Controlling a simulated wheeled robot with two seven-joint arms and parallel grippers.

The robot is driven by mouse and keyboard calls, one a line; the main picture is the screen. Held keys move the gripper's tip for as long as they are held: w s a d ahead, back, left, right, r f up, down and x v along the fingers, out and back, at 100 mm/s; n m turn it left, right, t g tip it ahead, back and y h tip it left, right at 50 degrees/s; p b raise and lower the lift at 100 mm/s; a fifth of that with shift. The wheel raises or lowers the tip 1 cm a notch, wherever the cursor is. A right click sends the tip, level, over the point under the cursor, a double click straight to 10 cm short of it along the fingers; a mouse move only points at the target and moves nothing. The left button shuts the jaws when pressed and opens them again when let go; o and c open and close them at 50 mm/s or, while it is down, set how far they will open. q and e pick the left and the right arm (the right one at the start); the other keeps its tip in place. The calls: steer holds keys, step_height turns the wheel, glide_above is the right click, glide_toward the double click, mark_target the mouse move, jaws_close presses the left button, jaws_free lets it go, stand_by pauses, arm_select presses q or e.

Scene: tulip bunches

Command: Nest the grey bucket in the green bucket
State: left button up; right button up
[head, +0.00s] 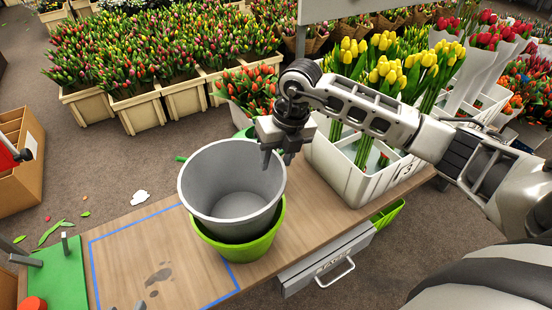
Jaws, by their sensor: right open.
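The grey bucket (232,185) stands upright inside the green bucket (245,249) on the wooden table. Its upper wall and rim stick up above the green rim, and it looks empty. The green bucket shows as a band below and to the right of it; its inside is hidden. My right gripper (277,162) is open at the far right rim of the grey bucket, pointing down. One finger overlaps the rim in the picture; I cannot tell whether it touches. No object shows between the fingers. My left gripper is not in view.
A white crate (345,175) with yellow tulips stands right of the buckets. A blue tape outline (132,224) marks the table (160,255) at left, mostly clear. A green board (62,275) lies at the far left. A drawer (325,262) hangs at the front edge.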

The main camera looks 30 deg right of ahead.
arm_select(q)
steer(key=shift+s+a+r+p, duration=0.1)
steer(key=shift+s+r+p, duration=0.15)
steer(key=shift+p, duration=0.5)
arm_select(e)
steer(key=v, duration=1.5)
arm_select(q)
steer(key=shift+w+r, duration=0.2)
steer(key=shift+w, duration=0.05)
arm_select(e)
steer(key=shift+a, duration=0.1)
steer(key=shift+f, duration=0.1)
